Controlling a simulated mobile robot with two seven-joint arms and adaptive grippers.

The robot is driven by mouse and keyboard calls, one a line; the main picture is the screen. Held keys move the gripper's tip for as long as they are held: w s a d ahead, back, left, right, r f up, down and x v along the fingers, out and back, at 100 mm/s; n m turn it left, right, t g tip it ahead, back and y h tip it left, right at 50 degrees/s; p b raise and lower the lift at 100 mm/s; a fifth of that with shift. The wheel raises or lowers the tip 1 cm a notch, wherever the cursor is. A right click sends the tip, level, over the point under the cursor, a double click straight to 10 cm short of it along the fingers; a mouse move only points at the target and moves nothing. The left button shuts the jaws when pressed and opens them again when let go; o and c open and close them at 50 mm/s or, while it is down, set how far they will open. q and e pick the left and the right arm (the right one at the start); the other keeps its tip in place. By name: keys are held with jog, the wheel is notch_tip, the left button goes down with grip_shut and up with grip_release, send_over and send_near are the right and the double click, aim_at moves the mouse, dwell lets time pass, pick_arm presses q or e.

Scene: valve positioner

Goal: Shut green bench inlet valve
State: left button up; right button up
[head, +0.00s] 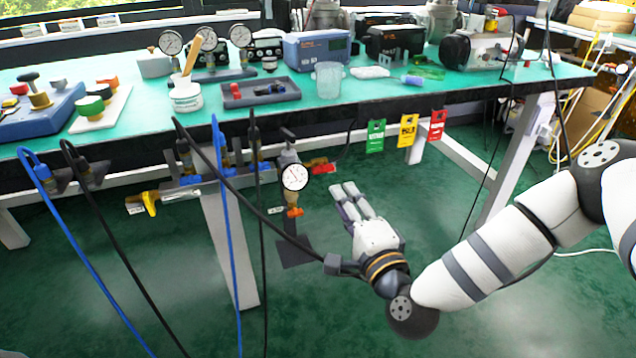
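The bench (420,88) has a green top. A pipe assembly under its front edge carries a yellow lever handle (150,203) at its left end, with a small tag beside it. I cannot read which is the inlet valve. My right gripper (350,190) points up and left, below and right of the gauge, apart from the handles and seemingly empty. Its finger gap is unclear. My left gripper is out of view.
Blue and black hoses (225,220) hang in front of the pipes, and a black hose crosses toward my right wrist. Green, yellow and red tags (407,130) hang from the bench edge. A white leg (230,245) stands behind. A knob plate (98,108) lies on top.

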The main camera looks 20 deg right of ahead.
aim_at(324, 171)
jog(key=w+b, duration=0.1)
jog(key=w, duration=0.9)
jog(key=shift+w+a, duration=0.2)
grip_shut()
